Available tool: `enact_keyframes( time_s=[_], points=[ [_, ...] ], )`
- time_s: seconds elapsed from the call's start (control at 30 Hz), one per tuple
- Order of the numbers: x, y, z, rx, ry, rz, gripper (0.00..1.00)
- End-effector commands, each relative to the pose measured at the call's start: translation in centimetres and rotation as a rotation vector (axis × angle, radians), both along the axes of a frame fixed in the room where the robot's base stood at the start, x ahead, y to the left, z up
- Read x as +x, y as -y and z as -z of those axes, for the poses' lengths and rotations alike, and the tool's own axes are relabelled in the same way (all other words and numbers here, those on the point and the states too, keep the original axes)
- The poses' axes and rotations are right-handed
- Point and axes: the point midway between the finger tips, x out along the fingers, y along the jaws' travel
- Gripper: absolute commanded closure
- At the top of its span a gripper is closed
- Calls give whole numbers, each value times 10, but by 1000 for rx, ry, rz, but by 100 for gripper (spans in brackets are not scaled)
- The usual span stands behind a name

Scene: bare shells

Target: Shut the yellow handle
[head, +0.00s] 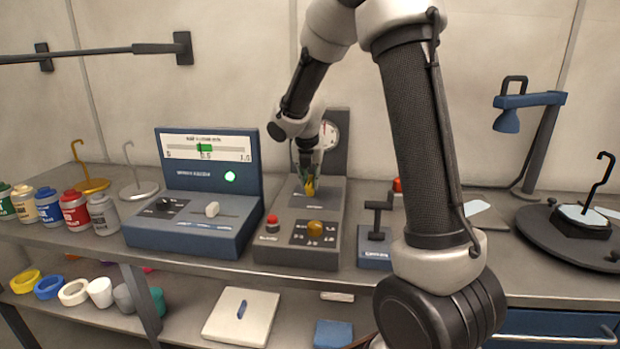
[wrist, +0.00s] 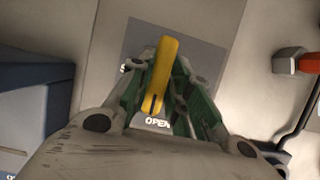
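The yellow handle (wrist: 163,65) stands on a dark plate (wrist: 190,45) in the wrist view, pointing away from my gripper. The word OPEN shows near its lower end. In the head view the handle (head: 309,186) is on the grey panel box (head: 267,247), below the gauge and mostly covered by my gripper (head: 307,176). In the wrist view my gripper's green-lined fingers (wrist: 162,80) are apart, one on each side of the handle. I cannot tell whether they touch it.
The grey box also carries a red button (head: 272,220) and a yellow-brown knob (head: 315,228). Several paint jars (head: 75,210) line the left side.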

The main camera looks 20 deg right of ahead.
Motion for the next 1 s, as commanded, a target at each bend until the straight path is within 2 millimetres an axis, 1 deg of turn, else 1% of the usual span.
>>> enact_keyframes(
  time_s=[0.27,0.47,0.67,1.0],
  points=[
    [0,0,0,0,-1,22,100],
    [0,-1,0,-1,-2,106,100],
    [1,-2,0,0,-1,259,100],
    [3,-3,0,0,-1,583,100]
  ],
)
